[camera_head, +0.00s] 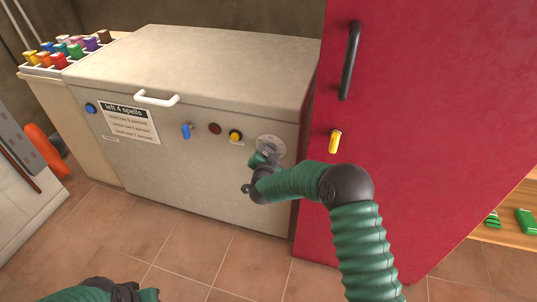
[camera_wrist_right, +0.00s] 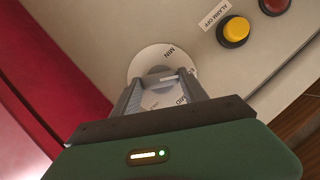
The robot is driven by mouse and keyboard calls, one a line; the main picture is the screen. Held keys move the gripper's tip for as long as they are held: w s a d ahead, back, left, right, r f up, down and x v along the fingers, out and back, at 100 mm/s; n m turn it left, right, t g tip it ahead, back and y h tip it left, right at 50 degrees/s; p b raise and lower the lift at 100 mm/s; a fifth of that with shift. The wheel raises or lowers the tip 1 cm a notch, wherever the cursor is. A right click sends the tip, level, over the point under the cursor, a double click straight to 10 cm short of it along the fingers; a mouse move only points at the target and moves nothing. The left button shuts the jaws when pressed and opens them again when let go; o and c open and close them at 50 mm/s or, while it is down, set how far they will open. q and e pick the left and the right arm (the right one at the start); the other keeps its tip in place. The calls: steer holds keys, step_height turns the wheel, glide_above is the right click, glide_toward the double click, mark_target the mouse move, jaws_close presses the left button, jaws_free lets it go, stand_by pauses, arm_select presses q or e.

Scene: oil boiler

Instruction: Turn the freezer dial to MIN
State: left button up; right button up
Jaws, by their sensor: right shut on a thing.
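The freezer (camera_head: 215,75) is a low whitish chest with a white handle, standing left of a red cabinet. Its dial (camera_head: 272,146) is a round pale disc at the right end of the front panel. In the right wrist view the dial (camera_wrist_right: 150,58) shows the letters MIN near its upper right edge. My right gripper (camera_head: 264,156) is at the dial. In the wrist view its fingers (camera_wrist_right: 160,85) are shut on the dial's knob, which they partly hide. My left arm shows at the bottom left of the head view, and its jaws cannot be made out.
A yellow button (camera_head: 235,135), a dark red light (camera_head: 215,128) and a blue key-like part (camera_head: 187,131) sit left of the dial. The red cabinet (camera_head: 430,120) with a black handle stands close on the right. Tiled floor (camera_head: 190,250) in front is clear.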

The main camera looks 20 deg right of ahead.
steer(key=shift+r+p, duration=0.15)
steer(key=shift+p, duration=0.35)
steer(key=n+g+h+p, duration=0.1)
steer(key=n+p, duration=0.1)
steer(key=p, duration=0.2)
steer(key=n+p, duration=0.1)
steer(key=p, duration=0.3)
steer(key=shift+w+a+r+n+g+h, duration=0.1)
steer(key=shift+a+r+n+g+h, duration=0.1)
steer(key=shift+n+g+h, duration=0.2)
steer(key=shift+f+p, duration=0.1)
steer(key=shift+p, duration=0.3)
steer(key=shift+a+f+n, duration=0.1)
steer(key=shift+n, duration=0.4)
steer(key=shift+w+f+n+g+h, duration=0.15)
steer(key=shift+n+g+h, duration=0.25)
steer(key=shift+n+h, duration=0.25)
steer(key=shift+a+f+n+g+h+b, duration=0.1)
steer(key=shift+n+g+h+b, duration=0.2)
steer(key=shift+n+h+b, duration=0.25)
steer(key=shift+n, duration=0.6)
steer(key=shift+h+b, duration=0.3)
